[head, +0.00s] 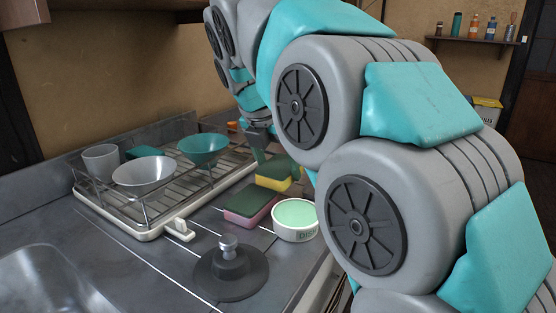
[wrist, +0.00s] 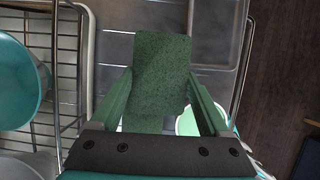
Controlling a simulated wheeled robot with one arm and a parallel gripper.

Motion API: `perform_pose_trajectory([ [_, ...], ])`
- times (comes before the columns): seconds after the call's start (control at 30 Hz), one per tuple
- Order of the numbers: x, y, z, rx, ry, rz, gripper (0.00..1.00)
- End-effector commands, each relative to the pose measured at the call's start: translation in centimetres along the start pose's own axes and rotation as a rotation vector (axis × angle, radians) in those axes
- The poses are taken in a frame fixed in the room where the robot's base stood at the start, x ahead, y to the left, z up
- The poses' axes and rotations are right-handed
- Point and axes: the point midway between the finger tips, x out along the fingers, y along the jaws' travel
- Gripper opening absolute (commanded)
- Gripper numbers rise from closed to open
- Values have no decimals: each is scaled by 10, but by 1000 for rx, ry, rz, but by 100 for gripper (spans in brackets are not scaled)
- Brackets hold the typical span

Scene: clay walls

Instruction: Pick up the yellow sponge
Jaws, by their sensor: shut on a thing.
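The yellow sponge (head: 272,184) has a dark green scouring top and is beside the right end of the dish rack in the head view. My gripper (head: 262,146) comes down on it from above, partly hidden by my arm. In the wrist view, the green top of the sponge (wrist: 161,70) fills the space between the two green fingers of my gripper (wrist: 160,92), which is shut on it. The yellow side is hidden there. I cannot tell whether the sponge is clear of the counter.
A pink sponge (head: 246,216) with a green top and a white tub (head: 295,234) are close in front. The rack (head: 150,232) holds a white bowl (head: 145,172), a teal bowl (head: 203,146) and a cup (head: 101,163). A sink stopper (head: 230,272) lies nearer, beside the sink (head: 45,285).

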Motion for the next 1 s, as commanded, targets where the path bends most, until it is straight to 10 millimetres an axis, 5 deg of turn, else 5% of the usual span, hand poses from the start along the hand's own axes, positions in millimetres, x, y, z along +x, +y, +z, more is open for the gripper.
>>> perform_pose_trajectory([
  [0.5, -35, -40, -64, 0, -1, 1, 28],
  [1.0, -42, -47, -76, 1, 1, 1, 28],
])
